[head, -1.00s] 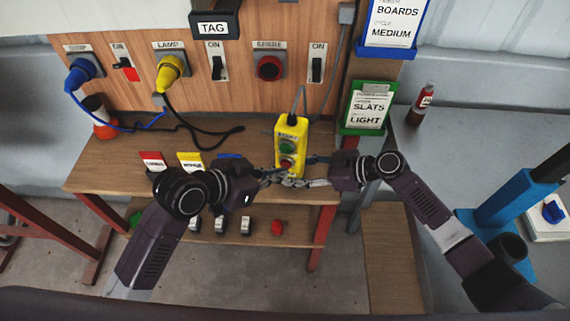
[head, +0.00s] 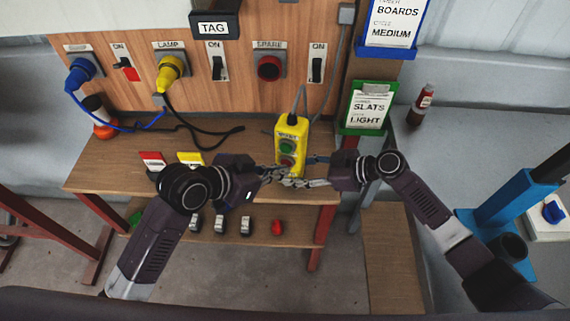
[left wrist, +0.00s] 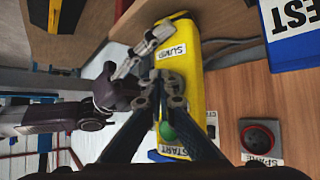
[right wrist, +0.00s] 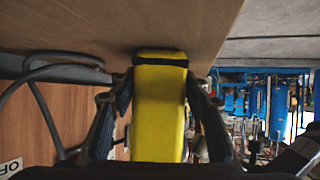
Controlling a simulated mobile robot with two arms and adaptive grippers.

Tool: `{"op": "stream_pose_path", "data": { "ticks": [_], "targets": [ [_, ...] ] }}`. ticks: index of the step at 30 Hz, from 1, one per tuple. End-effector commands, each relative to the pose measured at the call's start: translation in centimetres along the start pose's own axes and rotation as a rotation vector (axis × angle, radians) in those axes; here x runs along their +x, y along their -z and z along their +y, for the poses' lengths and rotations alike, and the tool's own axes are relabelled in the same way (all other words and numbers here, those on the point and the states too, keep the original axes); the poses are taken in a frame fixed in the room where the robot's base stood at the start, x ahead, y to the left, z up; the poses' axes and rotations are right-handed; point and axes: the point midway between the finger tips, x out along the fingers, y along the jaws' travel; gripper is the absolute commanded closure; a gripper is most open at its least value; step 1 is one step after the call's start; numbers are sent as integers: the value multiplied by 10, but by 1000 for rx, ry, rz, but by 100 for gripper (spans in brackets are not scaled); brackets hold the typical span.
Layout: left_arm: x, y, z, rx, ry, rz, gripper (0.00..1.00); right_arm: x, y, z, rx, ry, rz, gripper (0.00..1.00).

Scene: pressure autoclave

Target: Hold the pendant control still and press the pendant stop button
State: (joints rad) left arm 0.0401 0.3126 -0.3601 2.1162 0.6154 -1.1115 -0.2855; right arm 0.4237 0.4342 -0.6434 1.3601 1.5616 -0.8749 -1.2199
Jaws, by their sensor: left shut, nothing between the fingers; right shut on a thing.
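Contact with the stop button cannot be told.
The wooden bench (head: 110,165) carries a red card (head: 152,160) and a yellow card (head: 190,158). The wall panel holds a blue plug (head: 82,70), a yellow plug (head: 172,70) and switches.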

Motion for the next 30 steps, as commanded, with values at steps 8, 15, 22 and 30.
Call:
{"op": "stream_pose_path", "data": {
  "ticks": [8, 15, 22, 30],
  "targets": [
    [-1, 0, 0, 0, 1, 2, 100, 0, -2, -1, -1, 3, -4, 70],
    [-9, -7, 6, 0, 1, 1, 100, 0, -2, -1, 0, 3, -3, 70],
    [-13, -9, 9, 0, 1, 1, 100, 0, -2, -1, 1, 3, -3, 70],
    [-16, -12, 11, 0, 1, 0, 100, 0, -2, -1, 1, 3, -3, 70]
  ]
}}
